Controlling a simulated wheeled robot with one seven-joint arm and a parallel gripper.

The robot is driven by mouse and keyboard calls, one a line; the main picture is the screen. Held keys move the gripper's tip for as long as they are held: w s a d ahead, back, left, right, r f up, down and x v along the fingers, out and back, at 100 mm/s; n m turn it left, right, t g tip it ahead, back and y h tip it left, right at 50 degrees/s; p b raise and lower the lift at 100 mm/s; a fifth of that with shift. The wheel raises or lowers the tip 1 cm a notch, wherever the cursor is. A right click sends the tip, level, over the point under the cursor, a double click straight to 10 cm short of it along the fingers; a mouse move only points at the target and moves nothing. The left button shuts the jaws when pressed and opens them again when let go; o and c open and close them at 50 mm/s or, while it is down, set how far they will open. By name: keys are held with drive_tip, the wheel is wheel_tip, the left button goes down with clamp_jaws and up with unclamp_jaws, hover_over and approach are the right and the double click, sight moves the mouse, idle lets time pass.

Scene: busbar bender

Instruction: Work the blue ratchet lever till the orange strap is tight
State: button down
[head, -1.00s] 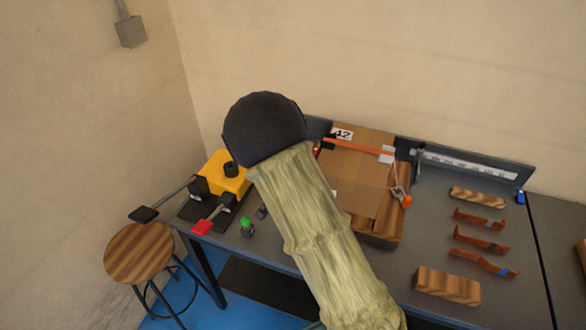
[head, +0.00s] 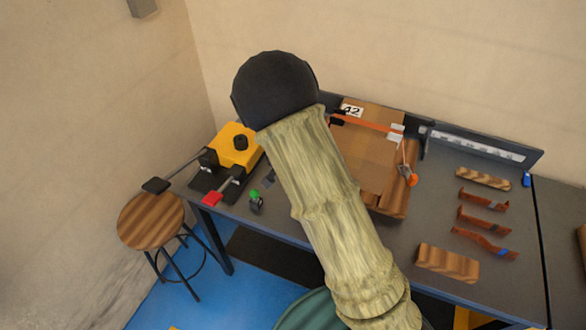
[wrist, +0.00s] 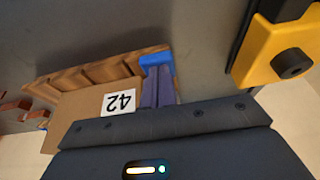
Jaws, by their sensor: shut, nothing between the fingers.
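The orange strap (head: 368,124) runs across the top of a brown carton (head: 370,155) marked 42. An orange-ended piece (head: 411,180) hangs down the carton's right side beside a grey metal part. I cannot make out the blue ratchet lever; my arm covers the carton's left side in the head view. In the wrist view my gripper (wrist: 157,64) has its blue-tipped fingers together and empty. They overlap the end of the carton (wrist: 75,105) and its wooden base in the picture; I cannot tell whether they touch. The strap does not show there.
A yellow machine (head: 236,146) with two handles stands left of my arm; its yellow body (wrist: 280,52) is right in the wrist view. A stool (head: 151,220) stands at the bench's left. Wood blocks (head: 447,262) and copper bars (head: 484,219) lie right of the carton.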

drive_tip(key=s+a+r+b, duration=0.1)
drive_tip(key=s+a+r, duration=0.1)
drive_tip(key=s+r, duration=0.4)
drive_tip(key=shift+a+r, duration=0.35)
drive_tip(key=shift+r, duration=0.6)
drive_tip(key=shift+s+d, duration=0.1)
idle(0.5)
drive_tip(key=s+d+r+n, duration=0.2)
drive_tip(key=s+d, duration=0.4)
drive_tip(key=d, duration=0.1)
drive_tip(key=s+d+r+n+g+y, duration=0.1)
drive_tip(key=s+d+r+n, duration=0.1)
drive_tip(key=s+d, duration=0.5)
drive_tip(key=shift+s+d+r+n+y, duration=0.35)
drive_tip(key=shift+d+n, duration=0.15)
drive_tip(key=shift+d, duration=0.3)
drive_tip(key=shift+w, duration=0.2)
